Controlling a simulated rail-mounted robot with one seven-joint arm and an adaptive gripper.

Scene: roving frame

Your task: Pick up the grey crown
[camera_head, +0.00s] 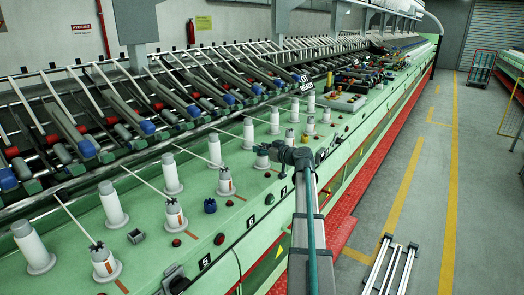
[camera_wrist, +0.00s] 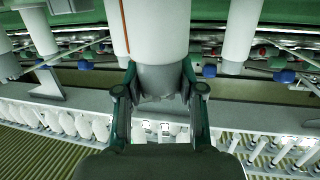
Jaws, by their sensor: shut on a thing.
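My gripper (camera_head: 273,152) reaches over the green deck from the right to a spindle in the middle of the row. In the wrist view my gripper (camera_wrist: 160,88) has its two fingers on either side of a grey crown (camera_wrist: 161,80) and is shut on it. The crown sits against the end of a white bobbin (camera_wrist: 155,30) with an orange stripe. In the head view my gripper partly hides this spindle, and I cannot tell whether the crown is lifted off it.
White bobbins stand in rows on the deck (camera_head: 150,215), several near my arm. A blue crown-like piece (camera_head: 210,206) and a loose grey ring (camera_head: 136,236) lie on the deck. The spinning machine (camera_head: 120,115) runs along the left; the floor (camera_head: 400,235) at right is mostly clear.

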